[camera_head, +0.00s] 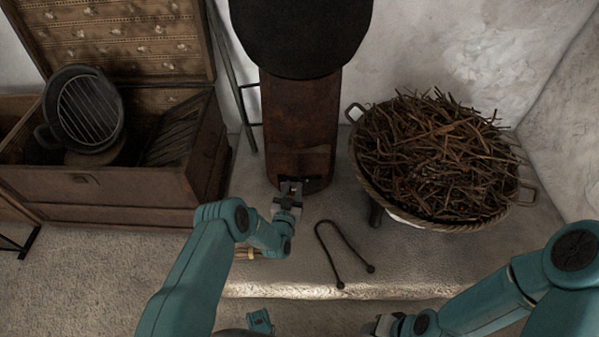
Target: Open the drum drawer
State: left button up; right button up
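The drum (300,115) is a rusty brown upright cylinder standing on the stone ledge, with a wide black vessel on top. A small drawer or flap front (303,163) shows low on its face, with a dark gap below it. My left gripper (291,187) is at the drum's foot, right in front of this dark gap; whether it touches is too small to tell. Its fingers are small and partly lost against the dark opening. My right gripper (378,326) is at the bottom edge of the view, far from the drum, and its fingers are partly cut off.
A basket of twigs (440,216) stands to the right. An open wooden chest (110,189) with a round grill pan (84,108) is at the left. The ledge's front edge (330,290) runs below.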

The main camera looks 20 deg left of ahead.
aim_at(299, 169)
pick_arm(q)
jog(key=w+b, duration=0.1)
jog(key=w, duration=0.1)
jog(key=w+b, duration=0.1)
jog(key=w, duration=0.2)
jog(key=w+b, duration=0.1)
jog(key=w, duration=0.2)
jog(key=shift+w+a+f+b, duration=0.15)
jog(key=shift+a+b, duration=0.15)
jog(key=shift+b, duration=0.05)
jog(key=shift+w, duration=0.4)
grip_shut()
